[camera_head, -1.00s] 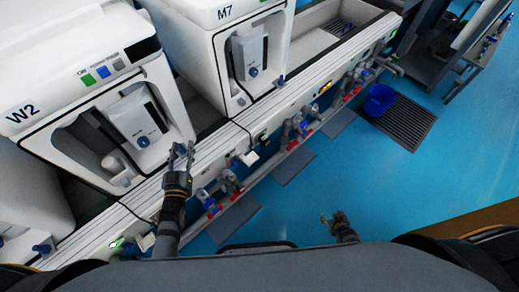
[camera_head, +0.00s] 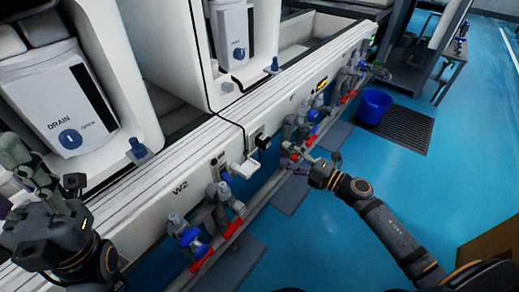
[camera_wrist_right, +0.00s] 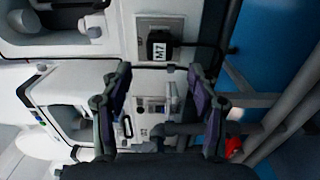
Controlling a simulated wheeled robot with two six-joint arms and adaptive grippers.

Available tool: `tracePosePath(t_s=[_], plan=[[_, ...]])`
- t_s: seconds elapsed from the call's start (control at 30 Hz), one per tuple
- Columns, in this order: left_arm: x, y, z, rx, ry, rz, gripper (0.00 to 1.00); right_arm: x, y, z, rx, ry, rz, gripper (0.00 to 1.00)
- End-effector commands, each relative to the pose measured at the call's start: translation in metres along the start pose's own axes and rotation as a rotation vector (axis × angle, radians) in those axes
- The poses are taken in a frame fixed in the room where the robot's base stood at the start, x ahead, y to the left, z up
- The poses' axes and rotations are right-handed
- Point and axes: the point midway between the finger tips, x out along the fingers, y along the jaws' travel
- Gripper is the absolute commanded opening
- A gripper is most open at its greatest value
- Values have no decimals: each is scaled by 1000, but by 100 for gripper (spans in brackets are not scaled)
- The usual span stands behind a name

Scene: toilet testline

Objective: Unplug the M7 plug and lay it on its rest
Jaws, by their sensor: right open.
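The black M7 plug (camera_head: 262,141) sits in its socket on the white bench front, with its cord running up over the ledge. In the right wrist view the plug (camera_wrist_right: 158,50), labelled M7, is against a pale socket plate (camera_wrist_right: 150,20). A small white holder (camera_head: 243,168), apparently the rest, juts out below and left of the plug. My right gripper (camera_head: 313,160) is open and empty, to the right of and lower than the plug in the head view. In its wrist view the plug shows beyond the gap between its fingertips (camera_wrist_right: 159,75). My left gripper (camera_head: 45,175) is at the left edge; its jaw state is unclear.
Valves and pipes with blue and red handles (camera_head: 190,240) line the bench front near my right gripper. A machine with a DRAIN panel (camera_head: 75,115) stands at left. A blue bucket (camera_head: 374,105) stands by a floor grate (camera_head: 405,128). The blue floor at right is open.

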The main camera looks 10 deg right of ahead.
Motion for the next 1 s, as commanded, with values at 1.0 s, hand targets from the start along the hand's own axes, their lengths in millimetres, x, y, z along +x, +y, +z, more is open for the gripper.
tracePosePath(t_s=[1.0], plan=[[24,-4,-2,-16,0,-2,40,87,2,2,7,-5,1,60]])
